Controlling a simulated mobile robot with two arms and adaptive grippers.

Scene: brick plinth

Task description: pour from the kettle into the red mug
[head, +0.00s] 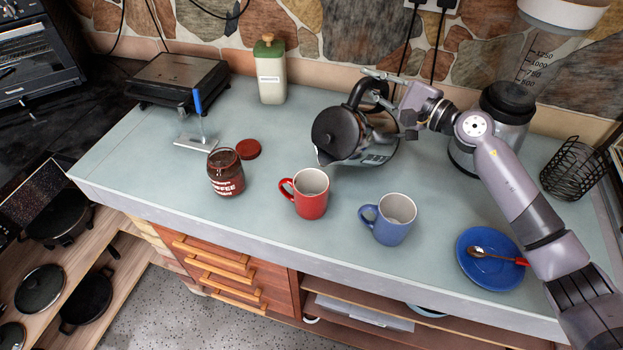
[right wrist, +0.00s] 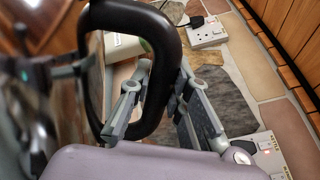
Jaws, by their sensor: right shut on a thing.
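The steel kettle (head: 377,136) with a black lid is tilted, its spout pointing down and left. The spout tip is just above and behind the rim of the red mug (head: 311,201). The mug stands upright on the worktop, its handle to the left. I cannot make out a stream of liquid. My right gripper (head: 388,88) is shut on the kettle's black handle. In the right wrist view its fingers (right wrist: 166,78) are on either side of the handle (right wrist: 175,45). My left gripper is not in view.
A blue mug (head: 392,224) stands right of the red mug. A coffee jar (head: 226,175) and its lid (head: 248,149) are to the left. A blue saucer (head: 480,279) with a spoon is at the right.

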